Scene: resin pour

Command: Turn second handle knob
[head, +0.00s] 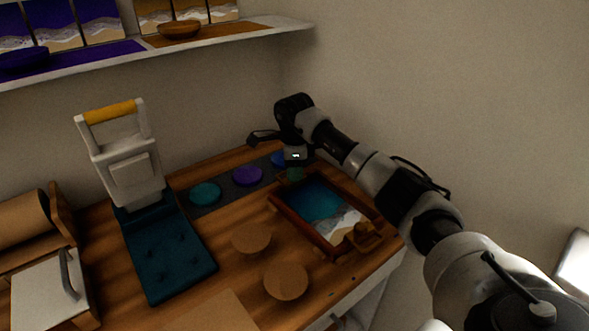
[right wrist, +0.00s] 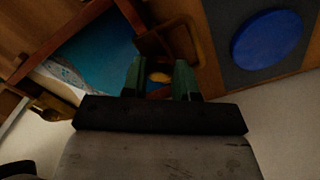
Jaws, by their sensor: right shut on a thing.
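A wooden-framed tray (head: 300,225) with a blue and sandy sea picture in it lies on the table, and part of its frame shows in the right wrist view (right wrist: 62,42). A wooden handle (head: 366,236) sits at its near right end. Another wooden handle (right wrist: 168,40) is at the far end, under my right gripper (head: 294,175). In the right wrist view, the green fingers (right wrist: 160,80) are on either side of a small yellowish knob (right wrist: 160,77) by that handle and are shut on it. The head view hides this knob behind the gripper. My left gripper is not in view.
Teal (head: 205,193), purple (head: 248,175) and blue (head: 279,159) discs lie on a dark strip behind the tray. A white press (head: 128,165) with a yellow handle stands left. Two round wooden discs (head: 251,238) lie in front. A shelf (head: 220,34) hangs above; the wall is close behind.

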